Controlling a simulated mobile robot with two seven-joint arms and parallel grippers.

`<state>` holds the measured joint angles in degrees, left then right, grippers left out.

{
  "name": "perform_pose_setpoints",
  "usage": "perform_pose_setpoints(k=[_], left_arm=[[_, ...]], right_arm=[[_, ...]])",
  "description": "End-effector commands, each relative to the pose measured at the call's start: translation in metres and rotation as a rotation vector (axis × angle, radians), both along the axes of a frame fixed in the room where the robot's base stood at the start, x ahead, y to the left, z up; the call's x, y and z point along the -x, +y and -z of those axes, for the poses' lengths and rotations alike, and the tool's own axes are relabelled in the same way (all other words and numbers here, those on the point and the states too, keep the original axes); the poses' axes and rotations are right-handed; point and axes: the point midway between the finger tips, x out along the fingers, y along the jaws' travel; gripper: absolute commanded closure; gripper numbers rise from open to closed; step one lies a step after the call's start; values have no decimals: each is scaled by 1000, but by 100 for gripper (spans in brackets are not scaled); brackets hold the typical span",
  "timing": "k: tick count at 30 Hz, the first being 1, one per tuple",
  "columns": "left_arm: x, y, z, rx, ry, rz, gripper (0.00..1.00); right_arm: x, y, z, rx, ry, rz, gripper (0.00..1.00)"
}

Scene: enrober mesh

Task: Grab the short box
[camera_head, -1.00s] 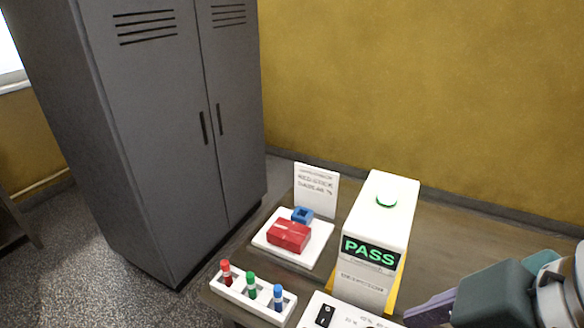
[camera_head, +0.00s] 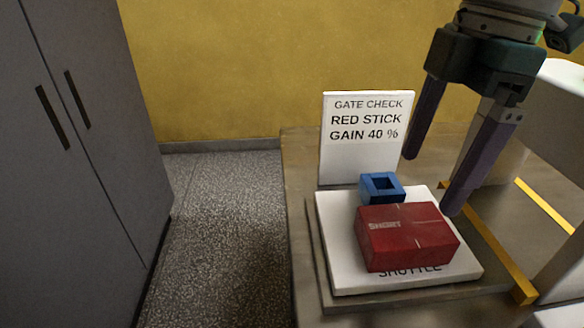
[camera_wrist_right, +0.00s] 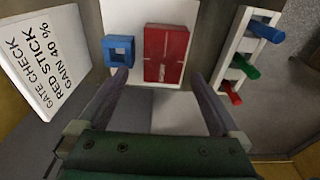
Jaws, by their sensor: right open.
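The short box is a red box (camera_head: 405,238) with "SHORT" printed on it. It lies on the white shuttle plate (camera_head: 335,262) in the head view, and it also shows in the right wrist view (camera_wrist_right: 166,54). My right gripper (camera_head: 428,184) is open and empty, above and behind the box, with its fingers pointing down. In the right wrist view the open fingers (camera_wrist_right: 158,85) stand near the box with nothing between them. A blue square block with a hole (camera_head: 381,187) sits behind the box on the plate. My left gripper is not in view.
A white sign (camera_head: 364,138) reading "GATE CHECK RED STICK GAIN 40 %" stands behind the plate. A white machine (camera_head: 562,105) stands at the right. Yellow strips (camera_head: 508,268) mark the table. The rack (camera_wrist_right: 243,48) with red, green and blue sticks shows in the wrist view.

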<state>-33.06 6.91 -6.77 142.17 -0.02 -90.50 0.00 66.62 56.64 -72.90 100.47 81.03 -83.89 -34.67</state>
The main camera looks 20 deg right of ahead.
Motion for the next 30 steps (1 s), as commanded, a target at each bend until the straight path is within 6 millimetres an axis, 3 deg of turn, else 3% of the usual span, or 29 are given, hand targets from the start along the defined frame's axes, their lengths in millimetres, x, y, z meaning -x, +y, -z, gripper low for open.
perform_pose_setpoints(k=[3,11,19,28,30], left_arm=[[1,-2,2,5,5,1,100],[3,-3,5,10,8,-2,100],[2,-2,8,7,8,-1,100],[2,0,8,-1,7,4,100],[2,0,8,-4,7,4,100]], right_arm=[[1,2,20,1,6,-1,0],[0,8,46,0,3,-1,0],[0,17,85,1,3,-1,0],[0,17,90,1,1,-1,0],[0,17,90,1,1,-1,8]])
